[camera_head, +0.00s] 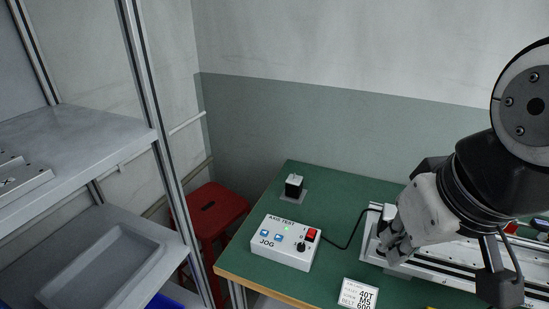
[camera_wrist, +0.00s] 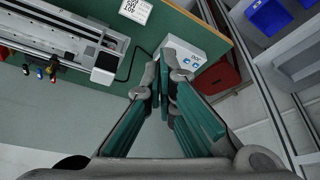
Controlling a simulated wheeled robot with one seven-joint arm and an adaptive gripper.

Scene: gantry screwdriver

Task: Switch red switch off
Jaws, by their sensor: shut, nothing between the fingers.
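The red switch (camera_head: 311,234) sits at the upper right corner of the white control box (camera_head: 270,256), which is marked AXIS TEST and JOG. The box has two blue buttons, a black knob and a small green light that looks lit. The switch's tilt is too small to tell. My gripper (camera_head: 388,254) is to the right of the box, apart from it in the head view. In the wrist view my gripper (camera_wrist: 165,72) is shut and empty, its tips overlapping the view of the box (camera_wrist: 197,43). The red switch does not show there, seemingly hidden by the fingers.
The box stands on a green table (camera_head: 335,185). A black cable runs right to a linear gantry (camera_head: 450,255). A white label card (camera_head: 358,295) lies in front, and a small black-and-white block (camera_head: 294,186) behind. A red stool (camera_head: 212,208) and grey shelving (camera_head: 75,140) are left.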

